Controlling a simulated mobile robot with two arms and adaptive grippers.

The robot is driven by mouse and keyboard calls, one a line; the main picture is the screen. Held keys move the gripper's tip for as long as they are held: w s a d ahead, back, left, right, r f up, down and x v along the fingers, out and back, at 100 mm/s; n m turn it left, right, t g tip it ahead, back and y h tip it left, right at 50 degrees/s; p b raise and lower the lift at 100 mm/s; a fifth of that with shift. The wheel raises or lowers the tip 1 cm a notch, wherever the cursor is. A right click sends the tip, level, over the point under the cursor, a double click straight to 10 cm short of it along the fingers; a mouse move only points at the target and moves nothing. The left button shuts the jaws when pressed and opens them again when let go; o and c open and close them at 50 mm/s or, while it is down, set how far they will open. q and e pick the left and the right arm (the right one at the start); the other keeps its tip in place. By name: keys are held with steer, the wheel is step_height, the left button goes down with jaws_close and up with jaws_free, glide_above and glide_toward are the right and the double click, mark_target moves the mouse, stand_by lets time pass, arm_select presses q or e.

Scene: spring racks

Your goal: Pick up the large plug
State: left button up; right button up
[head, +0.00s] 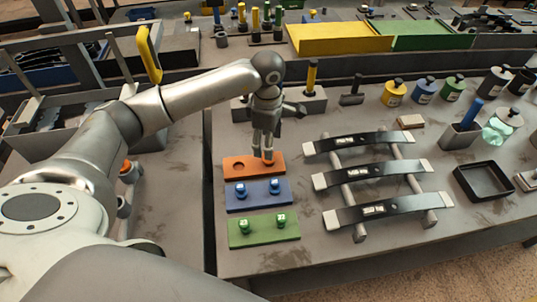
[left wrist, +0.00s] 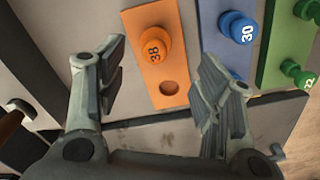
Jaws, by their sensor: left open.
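An orange plug marked 38 (left wrist: 155,45) stands in an orange board (left wrist: 173,62), beside an empty round hole (left wrist: 169,88). The orange board (head: 234,168) also shows in the head view, nearest my arm's end, with the plug mostly hidden there by the fingers. My left gripper (head: 266,157) points down over that plug's end of the board. In the left wrist view my left gripper (left wrist: 163,82) is open and empty, its fingers wide apart. The plug lies between and beyond the fingers, with no contact visible. My right gripper is not in view.
A blue board (head: 254,198) and a green board (head: 264,237), each with two plugs, sit in front of the orange one. A rack with curved springs (head: 380,172) stands to the right. A grey block (head: 315,105) with a yellow-handled tool is behind.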

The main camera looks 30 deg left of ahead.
arm_select(q)
steer(key=shift+f, duration=0.7)
steer(key=f+p, duration=0.1)
steer(key=f, duration=0.2)
steer(key=f+p, duration=0.1)
steer(key=shift+w+f+p, duration=0.25)
steer(key=shift+w+p, duration=0.05)
steer(key=shift+p, duration=0.05)
steer(key=shift+f, duration=0.3)
steer(key=c, duration=0.8)
steer(key=shift+c, duration=0.9)
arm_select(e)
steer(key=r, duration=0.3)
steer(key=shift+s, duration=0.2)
